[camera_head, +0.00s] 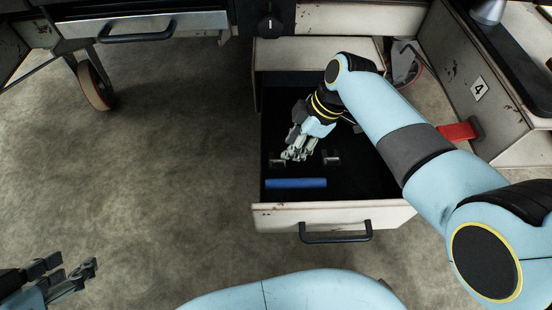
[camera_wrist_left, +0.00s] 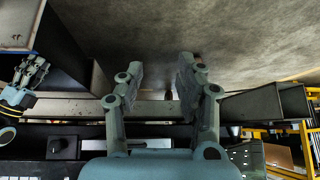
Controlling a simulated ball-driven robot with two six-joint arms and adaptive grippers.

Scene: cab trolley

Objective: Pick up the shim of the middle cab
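The open drawer (camera_head: 405,212) of the middle cab is in the head view. Inside lie a blue bar (camera_head: 296,183) near its front and two small dark metal pieces, one at left (camera_head: 277,162) and one at right (camera_head: 332,157). I cannot tell which piece is the shim. My right gripper (camera_head: 298,156) points down into the drawer between the metal pieces, its fingers apart; contact cannot be made out. My left gripper (camera_head: 88,272) is at the lower left, away from the drawer. In the left wrist view (camera_wrist_left: 157,80) its fingers are apart with nothing between them.
A red block-like part (camera_head: 459,131) sticks out by the right cab, which bears a number 4 label (camera_head: 479,88). A closed drawer (camera_head: 150,25) and a caster wheel (camera_head: 94,86) are at the upper left. The floor left of the open drawer is clear.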

